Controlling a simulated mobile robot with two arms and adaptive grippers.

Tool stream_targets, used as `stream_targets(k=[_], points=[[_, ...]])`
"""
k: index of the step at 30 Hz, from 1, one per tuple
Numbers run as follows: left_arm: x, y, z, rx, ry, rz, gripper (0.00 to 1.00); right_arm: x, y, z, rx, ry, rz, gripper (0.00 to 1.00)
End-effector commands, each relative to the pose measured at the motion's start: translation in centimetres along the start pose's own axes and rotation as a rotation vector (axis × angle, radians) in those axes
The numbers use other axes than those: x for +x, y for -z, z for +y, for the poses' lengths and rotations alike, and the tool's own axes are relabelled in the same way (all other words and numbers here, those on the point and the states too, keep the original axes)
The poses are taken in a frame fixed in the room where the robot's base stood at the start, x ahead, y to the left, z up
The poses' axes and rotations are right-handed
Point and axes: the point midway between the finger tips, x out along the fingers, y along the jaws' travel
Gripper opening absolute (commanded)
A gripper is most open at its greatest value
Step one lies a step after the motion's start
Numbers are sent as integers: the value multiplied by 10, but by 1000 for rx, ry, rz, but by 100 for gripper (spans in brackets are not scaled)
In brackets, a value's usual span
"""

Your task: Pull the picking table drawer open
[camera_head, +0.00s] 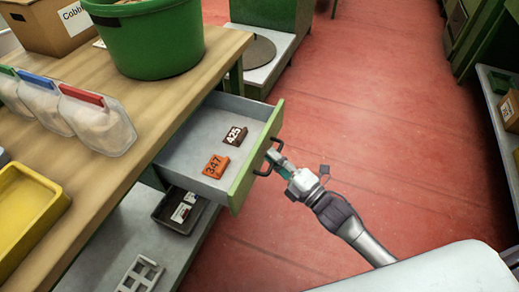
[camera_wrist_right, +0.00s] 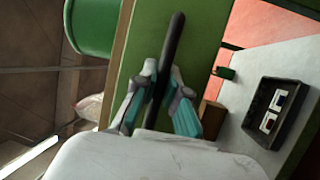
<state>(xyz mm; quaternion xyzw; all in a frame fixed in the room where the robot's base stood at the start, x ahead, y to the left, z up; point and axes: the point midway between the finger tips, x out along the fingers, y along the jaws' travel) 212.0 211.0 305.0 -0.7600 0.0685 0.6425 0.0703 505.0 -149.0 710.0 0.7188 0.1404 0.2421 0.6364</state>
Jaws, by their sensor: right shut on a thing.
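The picking table drawer (camera_head: 203,127) stands pulled out from under the wooden picking table (camera_head: 110,165). Its front is green and carries a dark bar handle (camera_head: 262,168). An orange tag marked 347 (camera_head: 216,167) and a brown tag marked 425 (camera_head: 235,136) lie inside it. My right gripper (camera_head: 276,158) is at the handle. In the right wrist view the handle (camera_wrist_right: 175,45) runs between the teal-padded fingers of the gripper (camera_wrist_right: 160,100), which is shut on it. My left gripper is not in view.
A green tub (camera_head: 150,45), a cardboard box (camera_head: 50,27), lidded clear containers (camera_head: 97,122) and a yellow tray (camera_head: 25,210) stand on the tabletop. A dark tray (camera_head: 180,209) sits on the lower shelf. The red floor (camera_head: 370,110) right of the drawer is clear.

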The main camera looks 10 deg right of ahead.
Motion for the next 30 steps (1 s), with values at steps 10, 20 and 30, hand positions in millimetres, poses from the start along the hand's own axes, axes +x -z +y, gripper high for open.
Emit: stream_targets(k=[10,20,30], points=[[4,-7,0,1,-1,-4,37,-10,-4,0,0,3,-1,0],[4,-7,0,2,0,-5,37,-9,-4,0,0,3,-1,32],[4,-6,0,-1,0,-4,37,-10,-4,1,0,1,-1,37]])
